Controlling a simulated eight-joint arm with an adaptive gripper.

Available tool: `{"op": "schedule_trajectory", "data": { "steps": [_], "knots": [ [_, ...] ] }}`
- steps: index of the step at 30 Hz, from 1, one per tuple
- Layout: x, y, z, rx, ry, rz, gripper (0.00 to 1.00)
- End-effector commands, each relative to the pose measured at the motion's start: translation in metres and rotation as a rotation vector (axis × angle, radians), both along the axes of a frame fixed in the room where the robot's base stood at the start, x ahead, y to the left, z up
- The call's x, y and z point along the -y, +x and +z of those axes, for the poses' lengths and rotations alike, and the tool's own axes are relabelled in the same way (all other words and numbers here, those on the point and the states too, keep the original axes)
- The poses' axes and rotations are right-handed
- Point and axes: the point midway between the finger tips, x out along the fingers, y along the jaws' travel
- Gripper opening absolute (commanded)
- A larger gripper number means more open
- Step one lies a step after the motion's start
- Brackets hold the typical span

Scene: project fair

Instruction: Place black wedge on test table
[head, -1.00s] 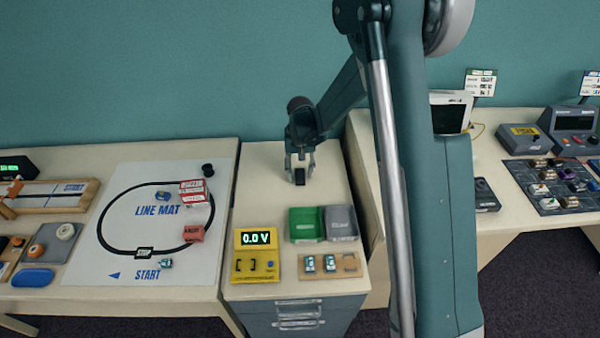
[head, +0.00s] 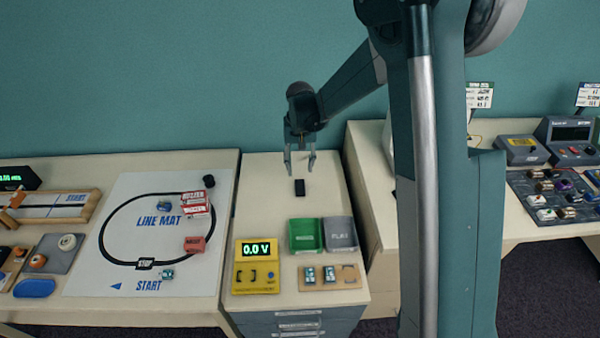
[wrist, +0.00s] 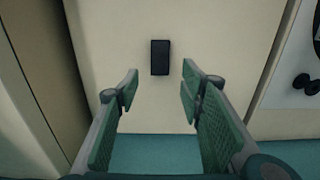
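The black wedge (head: 299,187) lies on the bare back part of the cream table (head: 268,195) that carries the 0.0 V meter. My gripper (head: 300,165) is open and empty, just behind and above the wedge in the head view. In the wrist view the wedge (wrist: 160,57) lies beyond the gap between the spread fingertips (wrist: 160,80), touching neither finger. It appears as a small dark block there, so its slope cannot be made out.
Nearer the front of this table are a green bin (head: 306,235), a grey bin (head: 341,233), the yellow meter (head: 257,266) and a tray of small modules (head: 330,277). The line mat (head: 150,232) is on the left table. A teal wall (head: 150,70) stands behind.

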Motion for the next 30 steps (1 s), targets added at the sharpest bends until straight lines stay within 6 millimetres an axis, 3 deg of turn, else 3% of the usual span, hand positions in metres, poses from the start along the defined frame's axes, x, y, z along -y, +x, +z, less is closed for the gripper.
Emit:
{"op": "schedule_trajectory", "data": {
  "steps": [9,30],
  "knots": [
    [0.0,0.0,0.023,0.0,0.0,0.0,0.39],
    [0.0,0.0,0.023,0.0,0.0,0.0,0.39]
  ]
}}
